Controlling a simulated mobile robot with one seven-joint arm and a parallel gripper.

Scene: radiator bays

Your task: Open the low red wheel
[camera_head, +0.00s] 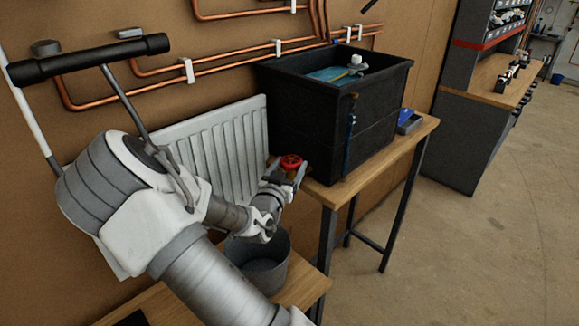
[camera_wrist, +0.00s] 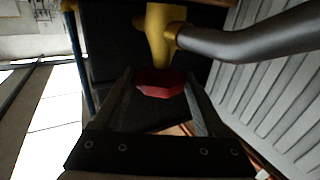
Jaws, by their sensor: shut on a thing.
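The low red wheel (camera_head: 291,162) is at the right end of the white radiator (camera_head: 238,140), close to the edge of the wooden table. My gripper (camera_head: 290,172) is at the wheel and shut on it. In the wrist view the red wheel (camera_wrist: 160,83) sits between the two fingers of my gripper (camera_wrist: 160,95), below a brass valve body (camera_wrist: 160,30) with a grey pipe (camera_wrist: 240,42) going right. The wheel's turn position cannot be told.
A black tank (camera_head: 340,110) stands on the wooden table (camera_head: 380,165) just right of the wheel. A grey bucket (camera_head: 260,268) stands below my wrist. Copper pipes (camera_head: 225,60) run along the wall above the radiator. Open floor (camera_head: 460,250) lies to the right.

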